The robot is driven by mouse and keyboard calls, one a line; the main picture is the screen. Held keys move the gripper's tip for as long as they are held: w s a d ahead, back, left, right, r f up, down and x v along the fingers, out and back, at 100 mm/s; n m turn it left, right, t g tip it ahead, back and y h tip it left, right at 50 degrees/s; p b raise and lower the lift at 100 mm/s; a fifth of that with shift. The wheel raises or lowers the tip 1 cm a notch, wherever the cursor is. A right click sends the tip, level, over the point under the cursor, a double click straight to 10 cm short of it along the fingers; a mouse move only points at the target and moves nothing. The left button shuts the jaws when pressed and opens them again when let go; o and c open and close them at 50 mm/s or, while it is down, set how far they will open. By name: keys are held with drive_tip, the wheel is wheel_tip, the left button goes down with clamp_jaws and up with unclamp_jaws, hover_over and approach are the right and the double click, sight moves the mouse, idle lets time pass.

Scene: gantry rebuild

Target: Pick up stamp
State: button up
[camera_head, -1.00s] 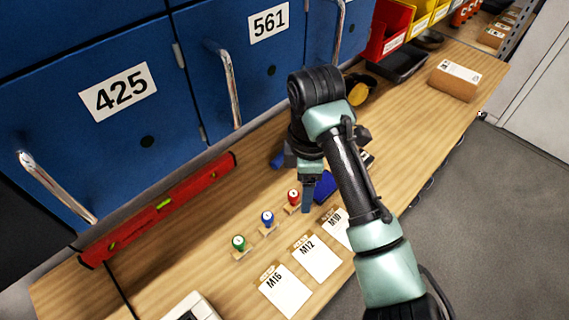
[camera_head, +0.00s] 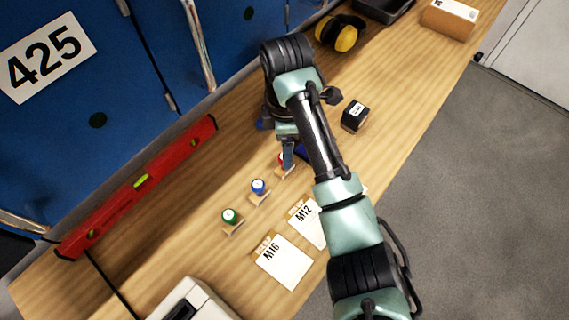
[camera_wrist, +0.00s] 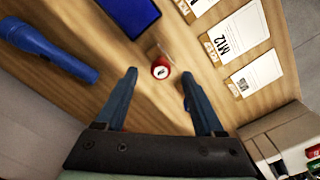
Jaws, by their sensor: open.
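Three stamps with wooden bases stand in a row on the wooden bench: one red-topped (camera_head: 281,158), one blue-topped (camera_head: 259,186) and one green-topped (camera_head: 231,216). My gripper (camera_head: 287,152) is at the red-topped stamp and partly hides it in the head view. In the wrist view, the red-topped stamp (camera_wrist: 160,71) shows between the open fingertips of my gripper (camera_wrist: 158,74), with a gap on each side. The fingers do not appear to touch it. How high the fingertips are above the bench is hard to tell.
A blue flashlight (camera_wrist: 45,50) and a flat blue object (camera_wrist: 130,12) lie near the gripper. Labelled cards (camera_head: 284,262) lie in front of the stamps. A red level (camera_head: 140,187) lies near the blue cabinets. A black box (camera_head: 355,116) and yellow earmuffs (camera_head: 346,38) are farther back.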

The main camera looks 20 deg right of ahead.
wheel_tip(320, 180, down, 4)
drive_tip(key=shift+a+f+p, duration=0.1)
drive_tip(key=shift+f+p, duration=0.15)
drive_tip(key=shift+p, duration=0.2)
drive_tip(key=shift+c, duration=0.3)
clamp_jaws()
